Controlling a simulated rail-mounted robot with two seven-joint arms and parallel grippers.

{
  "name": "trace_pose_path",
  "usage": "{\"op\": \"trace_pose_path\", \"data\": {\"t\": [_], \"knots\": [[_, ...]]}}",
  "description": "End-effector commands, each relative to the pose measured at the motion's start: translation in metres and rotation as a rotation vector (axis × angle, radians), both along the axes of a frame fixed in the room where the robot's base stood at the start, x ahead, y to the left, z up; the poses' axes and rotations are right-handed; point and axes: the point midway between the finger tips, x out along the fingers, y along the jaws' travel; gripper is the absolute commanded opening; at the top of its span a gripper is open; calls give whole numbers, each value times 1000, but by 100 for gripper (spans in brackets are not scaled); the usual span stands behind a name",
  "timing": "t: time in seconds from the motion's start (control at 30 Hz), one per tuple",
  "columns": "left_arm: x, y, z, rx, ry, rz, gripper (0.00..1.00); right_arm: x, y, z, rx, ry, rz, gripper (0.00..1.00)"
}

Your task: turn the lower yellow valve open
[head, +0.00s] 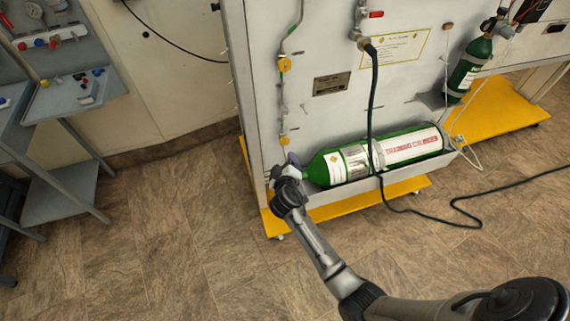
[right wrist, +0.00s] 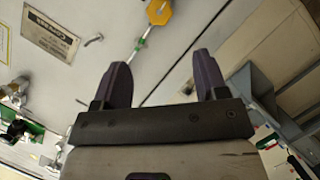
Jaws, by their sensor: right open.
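The lower yellow valve (head: 284,140) sits on a thin vertical pipe near the left edge of the light grey panel. It also appears, by its position from the metal plate, at the top of the right wrist view (right wrist: 160,12). I cannot tell its handle setting. A second yellow valve (head: 284,64) sits higher on the same pipe. My right gripper (head: 291,158) is just below the lower valve in the head view. Its two dark purple fingers (right wrist: 163,85) are spread and empty, apart from the valve in the right wrist view. My left gripper is not in view.
A large green cylinder (head: 335,165) lies in a tray right of my right gripper. A dark hose (head: 373,100) hangs across the panel. A metal plate (head: 331,84) is right of the pipe. A bench (head: 75,98) stands left; the floor between is clear.

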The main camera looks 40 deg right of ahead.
Motion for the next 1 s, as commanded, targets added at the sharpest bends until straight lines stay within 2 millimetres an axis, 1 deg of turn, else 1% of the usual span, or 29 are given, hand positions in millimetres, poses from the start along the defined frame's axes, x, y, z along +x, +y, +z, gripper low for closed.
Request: {"op": "trace_pose_path", "data": {"t": [0.1, 0.23, 0.83, 0.93, 1.0], "knots": [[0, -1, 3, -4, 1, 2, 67, -7, 6, 3, -1, 1, 0, 67], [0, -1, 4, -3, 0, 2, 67, -11, 8, 4, -2, 1, 1, 67], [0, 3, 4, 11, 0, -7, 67, -12, 9, 4, -2, 2, 1, 67], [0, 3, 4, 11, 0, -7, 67, -15, 6, 1, -7, 28, -21, 67], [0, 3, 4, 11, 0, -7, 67, -20, 2, -5, 11, 66, -56, 67]]}}
